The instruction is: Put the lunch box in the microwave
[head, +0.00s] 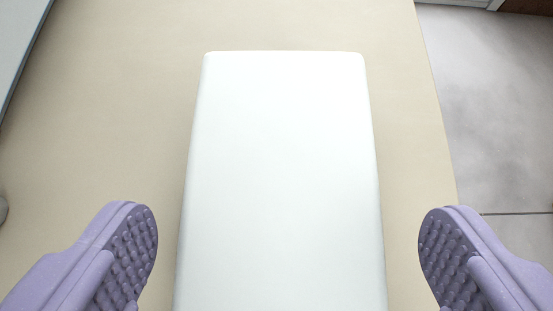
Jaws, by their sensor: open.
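A long white box with rounded corners, which looks like the lunch box (282,170), lies flat in the middle of the head view. Its near end runs out of the bottom of the picture. My gripper (288,250) is open, with one purple studded finger to the left of the box and one to the right. Clear gaps show between each finger and the box's sides, and nothing is held. I cannot tell the fingers' exact height over the surface. No microwave can be made out.
The box lies on a beige tabletop (110,130), bare around it. The table's right edge drops to a grey floor (490,120). A grey-blue flat thing (15,40) cuts the upper left corner. A small grey object (3,210) shows at the left edge.

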